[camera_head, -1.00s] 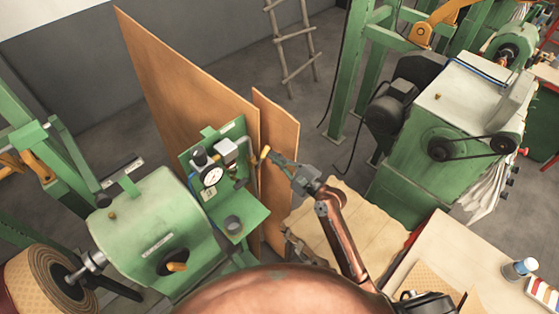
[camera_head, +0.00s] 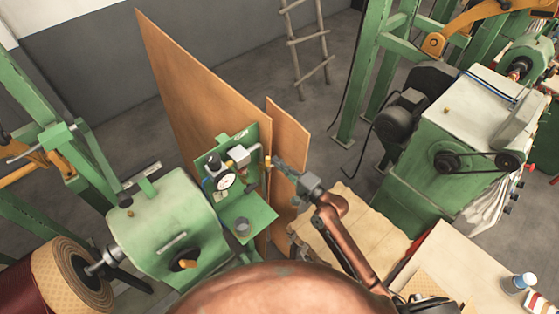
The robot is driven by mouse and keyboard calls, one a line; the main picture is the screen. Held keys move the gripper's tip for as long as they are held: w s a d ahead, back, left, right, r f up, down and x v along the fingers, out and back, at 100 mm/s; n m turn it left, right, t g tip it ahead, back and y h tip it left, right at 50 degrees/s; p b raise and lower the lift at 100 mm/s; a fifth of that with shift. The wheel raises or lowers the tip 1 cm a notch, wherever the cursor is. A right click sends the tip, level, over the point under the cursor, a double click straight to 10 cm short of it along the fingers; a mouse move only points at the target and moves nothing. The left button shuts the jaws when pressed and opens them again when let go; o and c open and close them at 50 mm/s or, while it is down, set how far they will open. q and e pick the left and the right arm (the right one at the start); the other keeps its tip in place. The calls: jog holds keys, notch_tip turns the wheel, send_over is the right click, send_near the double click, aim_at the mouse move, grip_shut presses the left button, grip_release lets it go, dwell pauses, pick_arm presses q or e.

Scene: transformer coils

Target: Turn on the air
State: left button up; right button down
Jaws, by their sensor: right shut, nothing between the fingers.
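The air unit is on a green upright panel (camera_head: 214,160), with a round white-faced gauge (camera_head: 225,182) and grey and black fittings. A small yellow handle (camera_head: 267,161) is at the panel's right edge and looks about upright. My right gripper (camera_head: 276,163) is shut and empty, its tips just right of the yellow handle. At this size I cannot tell whether they touch it. My left gripper cannot be made out.
A green machine housing (camera_head: 165,225) with a black and orange knob (camera_head: 184,264) stands left of the panel. Tall brown boards (camera_head: 190,85) stand behind it. A paper-covered table (camera_head: 370,230) lies below my right arm.

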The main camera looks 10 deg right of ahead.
pick_arm(q)
jog(key=shift+w+r, duration=0.15)
jog(key=shift+w, duration=0.2)
pick_arm(e)
jog(key=shift+s+a, duration=0.1)
